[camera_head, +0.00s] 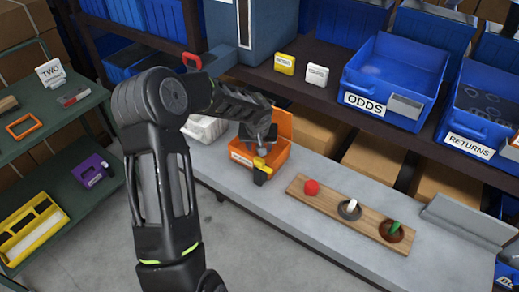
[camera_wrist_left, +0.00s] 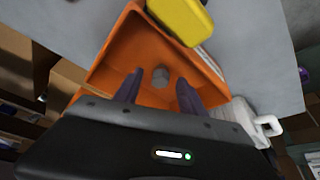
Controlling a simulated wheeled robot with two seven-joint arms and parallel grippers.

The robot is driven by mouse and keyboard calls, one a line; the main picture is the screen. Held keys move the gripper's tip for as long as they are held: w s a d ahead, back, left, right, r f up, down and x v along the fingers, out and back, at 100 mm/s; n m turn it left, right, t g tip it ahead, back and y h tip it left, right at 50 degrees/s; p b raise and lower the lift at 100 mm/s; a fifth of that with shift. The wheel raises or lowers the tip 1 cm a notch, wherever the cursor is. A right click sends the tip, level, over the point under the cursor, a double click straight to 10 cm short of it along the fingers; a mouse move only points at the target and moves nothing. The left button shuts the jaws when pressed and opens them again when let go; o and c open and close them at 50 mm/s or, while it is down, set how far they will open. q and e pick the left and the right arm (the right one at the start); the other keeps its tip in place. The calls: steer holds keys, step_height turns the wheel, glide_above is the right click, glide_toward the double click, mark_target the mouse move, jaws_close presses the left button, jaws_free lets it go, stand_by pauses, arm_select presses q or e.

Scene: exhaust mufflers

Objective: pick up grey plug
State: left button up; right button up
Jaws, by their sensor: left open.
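The grey plug (camera_wrist_left: 161,76) lies inside the orange bin (camera_wrist_left: 122,52), seen in the left wrist view. My left gripper (camera_wrist_left: 159,93) is open, with its two dark fingers pointing into the bin, one to each side of the plug in the picture. They do not visibly grip it. In the head view the left gripper (camera_head: 259,143) is over the orange bin (camera_head: 283,122) on the grey bench, and the plug is hidden or too small to tell. My right gripper is not in view.
A yellow item (camera_wrist_left: 182,18) is at the bin's edge. A wooden board (camera_head: 328,203) with red, white and green pieces lies to the right. Blue ODDS (camera_head: 385,75) and RETURNS (camera_head: 480,120) bins stand on the shelf behind. A green rack (camera_head: 75,140) is at left.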

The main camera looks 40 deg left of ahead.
arm_select(q)
steer(key=shift+c, duration=0.2)
jaws_close()
stand_by(0.3)
